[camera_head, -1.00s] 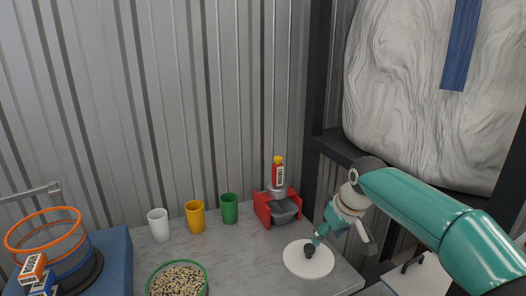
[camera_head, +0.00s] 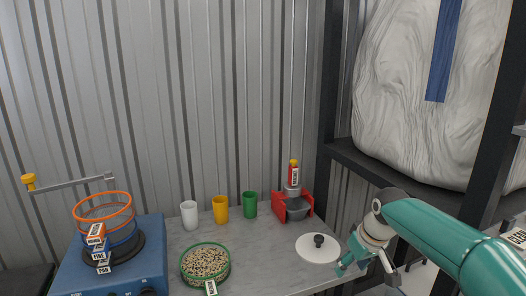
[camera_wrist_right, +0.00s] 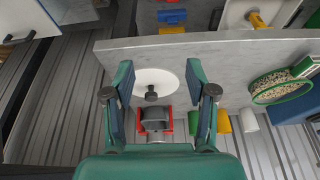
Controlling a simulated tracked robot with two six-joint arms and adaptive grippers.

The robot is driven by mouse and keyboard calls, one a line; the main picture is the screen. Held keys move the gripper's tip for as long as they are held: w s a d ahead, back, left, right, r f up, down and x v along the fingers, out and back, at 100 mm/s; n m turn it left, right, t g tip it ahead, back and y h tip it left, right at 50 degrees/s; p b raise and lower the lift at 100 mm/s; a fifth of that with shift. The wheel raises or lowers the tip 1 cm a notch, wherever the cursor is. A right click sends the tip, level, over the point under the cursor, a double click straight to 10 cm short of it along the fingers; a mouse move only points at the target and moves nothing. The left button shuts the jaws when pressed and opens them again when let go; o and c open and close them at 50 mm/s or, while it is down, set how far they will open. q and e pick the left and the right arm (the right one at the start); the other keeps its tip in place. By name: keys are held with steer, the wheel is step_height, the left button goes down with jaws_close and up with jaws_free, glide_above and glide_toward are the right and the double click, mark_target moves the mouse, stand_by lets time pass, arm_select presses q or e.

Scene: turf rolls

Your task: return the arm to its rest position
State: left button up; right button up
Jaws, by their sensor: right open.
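My right gripper (camera_head: 366,268) is at the right end of the grey worktop in the head view, to the right of the white round lid (camera_head: 318,249) with its black knob. In the right wrist view the gripper (camera_wrist_right: 158,85) has its two fingers spread wide with nothing held between them. In that view the white lid (camera_wrist_right: 141,81) lies on the worktop beyond the fingers and appears in the gap between them. My teal right arm comes in from the lower right. My left gripper is not in view.
A seed-filled green sieve (camera_head: 206,262) and a blue machine (camera_head: 151,252) stand further left. A dark rack (camera_head: 333,150) rises at right.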

steer(key=s+a+f+g+p, duration=0.1)
steer(key=s+f+g, duration=0.1)
steer(key=s+f, duration=0.35)
steer(key=s+a+f+g+y, duration=0.1)
steer(key=s+f, duration=0.2)
steer(key=f, duration=0.6)
steer(key=s+a+f+g+p, duration=0.15)
steer(key=s+f, duration=0.25)
steer(key=f, duration=0.4)
steer(key=s+a+f+m, duration=0.3)
steer(key=s+f, duration=0.2)
steer(key=s, duration=0.4)
steer(key=s+a+f+m+t+y, duration=0.1)
steer(key=s+f, duration=0.4)
steer(key=s, duration=0.5)
steer(key=shift+a+f+m+y, duration=0.25)
steer(key=shift+a+m+y, duration=0.05)
steer(key=shift+a+m, duration=0.65)
steer(key=shift+t, duration=0.25)
